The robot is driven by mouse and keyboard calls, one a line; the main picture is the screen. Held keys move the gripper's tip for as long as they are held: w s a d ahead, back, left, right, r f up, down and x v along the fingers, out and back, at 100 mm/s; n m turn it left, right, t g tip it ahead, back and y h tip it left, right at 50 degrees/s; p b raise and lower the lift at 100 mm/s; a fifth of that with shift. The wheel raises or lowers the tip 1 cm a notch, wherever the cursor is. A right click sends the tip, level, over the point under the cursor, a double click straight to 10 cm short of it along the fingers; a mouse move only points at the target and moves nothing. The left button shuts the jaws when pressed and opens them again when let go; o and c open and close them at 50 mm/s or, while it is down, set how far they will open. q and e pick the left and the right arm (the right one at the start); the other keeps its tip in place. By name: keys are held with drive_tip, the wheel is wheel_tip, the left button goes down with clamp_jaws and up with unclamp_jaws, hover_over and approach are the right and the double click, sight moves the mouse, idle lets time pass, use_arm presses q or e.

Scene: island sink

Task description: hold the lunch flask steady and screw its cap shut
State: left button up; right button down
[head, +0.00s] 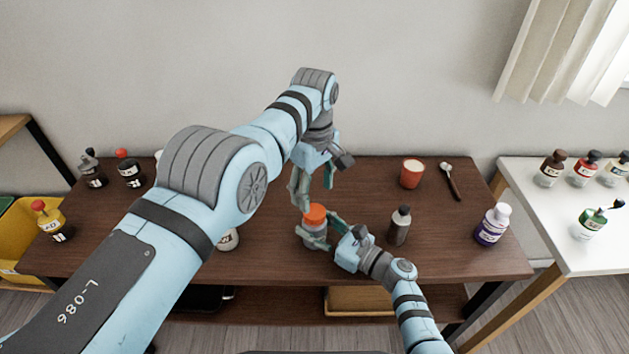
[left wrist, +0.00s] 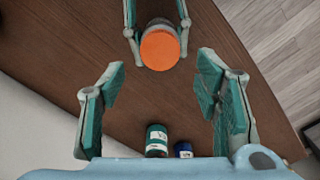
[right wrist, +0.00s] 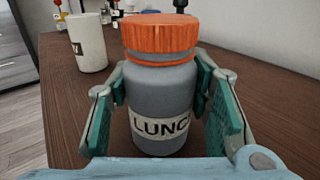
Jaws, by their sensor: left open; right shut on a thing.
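The lunch flask (head: 314,240) is a grey-blue bottle with a white "LUNCH" label, standing upright on the dark wooden table. It fills the middle of the right wrist view (right wrist: 162,105). Its orange cap (head: 315,215) sits on top; in the right wrist view a thin grey band shows below the cap (right wrist: 160,38). My right gripper (head: 316,240) is shut on the flask's body from the front right. My left gripper (head: 314,198) is open and empty above the cap, pointing down. In the left wrist view the cap (left wrist: 160,49) lies beyond the fingers, not between them.
On the table (head: 270,262), a grey bottle (head: 400,226) stands right of the flask, with a purple bottle (head: 492,225), a red cup (head: 412,174) and a spoon (head: 451,182) further off. Several pump bottles (head: 130,169) stand far left.

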sight(314, 212)
use_arm(q)
wheel_tip(314, 212, down, 6)
idle(0.4)
drive_tip(key=c, duration=1.2)
drive_tip(key=m, duration=0.6)
drive_tip(key=shift+a+m, duration=0.1)
drive_tip(key=shift+m, duration=0.3)
drive_tip(key=m, duration=0.6)
drive_tip(key=shift+s, duration=0.1)
use_arm(e)
drive_tip(key=shift+d, duration=0.1)
use_arm(q)
drive_tip(key=o, duration=1.3)
